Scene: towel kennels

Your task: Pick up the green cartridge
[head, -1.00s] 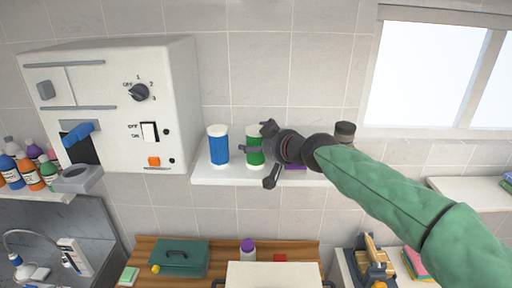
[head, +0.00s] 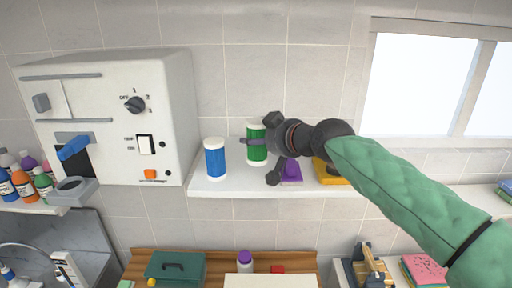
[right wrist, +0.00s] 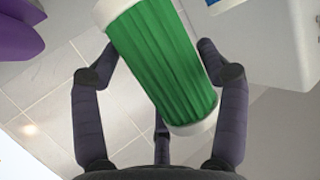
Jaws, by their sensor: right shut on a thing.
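The green cartridge (head: 256,144), a green cylinder with white ends, is held at the white wall shelf (head: 235,184), right of the blue cartridge (head: 215,158). My right gripper (head: 258,142) reaches in from the right and is shut on the green cartridge. In the right wrist view, the green cartridge (right wrist: 163,62) lies tilted between the dark fingers of the gripper (right wrist: 160,75). Its bottom appears above the shelf surface in the head view. My left gripper is not in view.
A purple object (head: 291,172) and a yellow object (head: 328,170) are on the shelf behind my right gripper. A white control box (head: 110,120) with a dial and switches hangs to the left. A teal toolbox (head: 175,267) sits on the wooden counter below.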

